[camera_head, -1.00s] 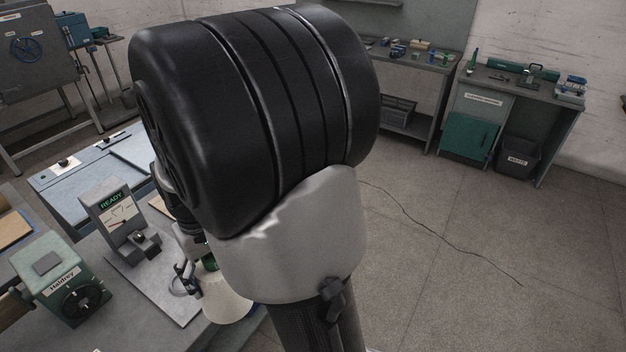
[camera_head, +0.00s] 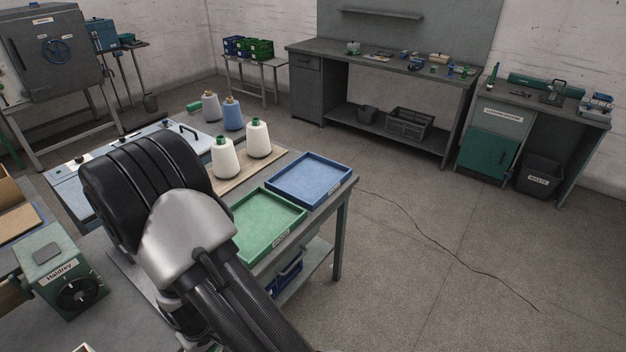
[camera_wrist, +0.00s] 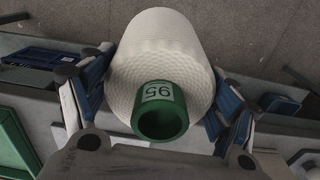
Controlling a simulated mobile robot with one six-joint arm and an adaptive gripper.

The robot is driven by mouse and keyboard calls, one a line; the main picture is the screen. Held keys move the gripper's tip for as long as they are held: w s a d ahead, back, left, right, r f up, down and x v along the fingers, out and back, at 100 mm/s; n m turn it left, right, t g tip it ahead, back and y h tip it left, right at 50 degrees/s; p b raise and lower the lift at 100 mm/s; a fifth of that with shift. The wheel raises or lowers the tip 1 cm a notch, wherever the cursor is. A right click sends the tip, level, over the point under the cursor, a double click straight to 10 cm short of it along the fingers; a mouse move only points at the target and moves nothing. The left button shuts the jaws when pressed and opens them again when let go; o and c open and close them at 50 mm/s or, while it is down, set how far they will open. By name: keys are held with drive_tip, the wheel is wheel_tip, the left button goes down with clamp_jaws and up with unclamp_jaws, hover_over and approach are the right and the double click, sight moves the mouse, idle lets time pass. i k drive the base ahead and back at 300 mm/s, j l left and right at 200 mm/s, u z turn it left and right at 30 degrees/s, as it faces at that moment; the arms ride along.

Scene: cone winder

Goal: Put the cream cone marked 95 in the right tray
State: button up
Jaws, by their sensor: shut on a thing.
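In the wrist view, my gripper (camera_wrist: 158,105) is shut on the cream cone (camera_wrist: 165,45), its fingers on either side. The cone's green tube end (camera_wrist: 160,112) faces the camera and reads 95. In the head view my arm hides most of the gripper, and I cannot make out the held cone's body there. The blue tray (camera_head: 342,188) is the right one of two on the table, and it looks empty. The green tray (camera_head: 298,227) is beside it on the left, also empty, partly behind my arm.
Two cream cones with green tips, a nearer one (camera_head: 225,160) and a farther one (camera_head: 259,140), stand on a wooden board (camera_head: 240,178). A grey cone (camera_head: 211,107) and a blue cone (camera_head: 232,115) stand behind. A green Haldrey box (camera_head: 52,272) is at left. Open floor lies right.

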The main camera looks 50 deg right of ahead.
sight(310, 179)
drive_tip(key=l, duration=2.2)
drive_tip(key=i, duration=0.05)
